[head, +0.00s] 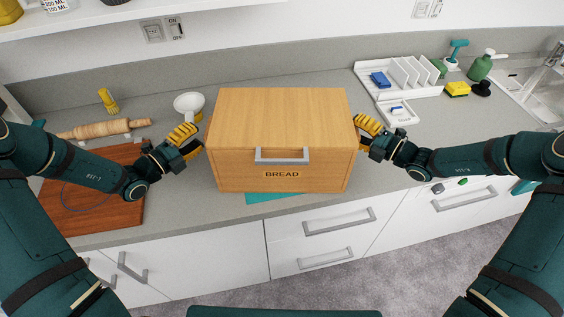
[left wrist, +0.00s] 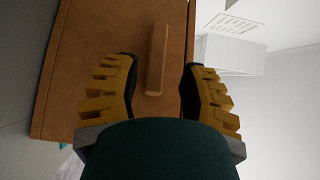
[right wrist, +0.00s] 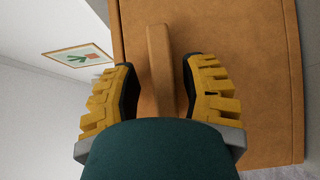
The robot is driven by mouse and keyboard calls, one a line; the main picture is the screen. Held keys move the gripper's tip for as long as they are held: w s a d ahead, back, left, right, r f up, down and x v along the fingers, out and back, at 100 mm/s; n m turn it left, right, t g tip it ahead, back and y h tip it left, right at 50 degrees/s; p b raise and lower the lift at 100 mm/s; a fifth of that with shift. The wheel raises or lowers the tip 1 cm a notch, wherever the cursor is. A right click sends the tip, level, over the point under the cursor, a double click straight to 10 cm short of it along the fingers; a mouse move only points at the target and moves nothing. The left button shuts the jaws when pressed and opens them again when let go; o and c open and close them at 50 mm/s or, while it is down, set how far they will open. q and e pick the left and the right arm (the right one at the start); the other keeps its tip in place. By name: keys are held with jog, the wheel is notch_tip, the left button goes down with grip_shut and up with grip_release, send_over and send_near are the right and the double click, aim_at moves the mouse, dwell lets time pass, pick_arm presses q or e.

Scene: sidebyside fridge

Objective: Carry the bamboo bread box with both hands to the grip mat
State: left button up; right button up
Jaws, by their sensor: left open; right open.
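The bamboo bread box (head: 281,126), light wood with a grey front handle and the word BREAD, stands upright at the middle of the counter. A teal mat (head: 272,197), likely the grip mat, shows as a strip below the box's front edge; the rest is hidden. My left gripper (head: 188,137) is open at the box's left side, its fingers on either side of a wooden side handle (left wrist: 157,60). My right gripper (head: 368,132) is open at the right side, its fingers likewise on either side of a side handle (right wrist: 160,70).
A wooden board (head: 95,205) and a rolling pin (head: 100,130) lie on the left. A white cup-like item (head: 189,104) stands behind my left gripper. A white dish rack (head: 400,78), a green bottle (head: 481,66) and a sink (head: 540,75) are at the right back.

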jog(key=shift+d, duration=0.15)
pick_arm(q)
jog(key=v, duration=0.6)
jog(key=shift+s, duration=0.25)
pick_arm(e)
jog(key=v, duration=1.2)
pick_arm(q)
jog(key=shift+a, duration=0.1)
pick_arm(e)
jog(key=shift+s, duration=0.1)
